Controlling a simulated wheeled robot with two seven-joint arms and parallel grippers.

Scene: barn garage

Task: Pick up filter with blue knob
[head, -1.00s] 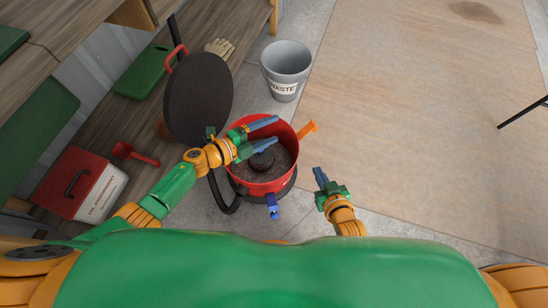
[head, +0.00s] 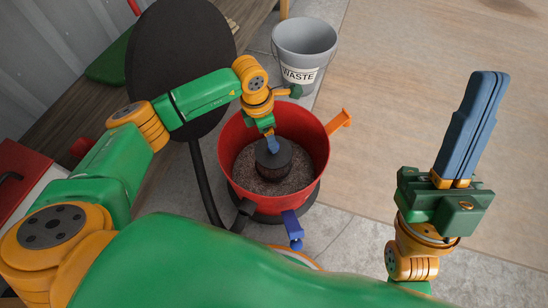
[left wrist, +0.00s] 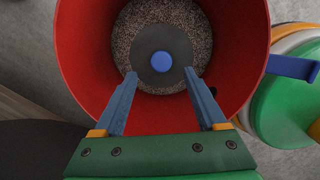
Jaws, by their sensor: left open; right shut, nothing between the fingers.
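The filter (head: 273,160) is a dark round cylinder inside the red pot (head: 318,150), sitting on brown granular material. In the left wrist view its dark disc top (left wrist: 178,48) carries a blue knob (left wrist: 162,61) at the centre. My left gripper (head: 272,145) points down into the pot over the filter. In the left wrist view my left gripper (left wrist: 160,85) is open, with a finger on either side below the knob and nothing between them. My right gripper (head: 478,115) is shut and empty, raised to the right of the pot.
The pot has an orange handle (head: 340,121) and a blue valve (head: 293,229). A large dark round lid (head: 180,65) stands open behind its left. A grey waste bucket (head: 305,50) stands behind. The wooden board floor (head: 400,100) is clear.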

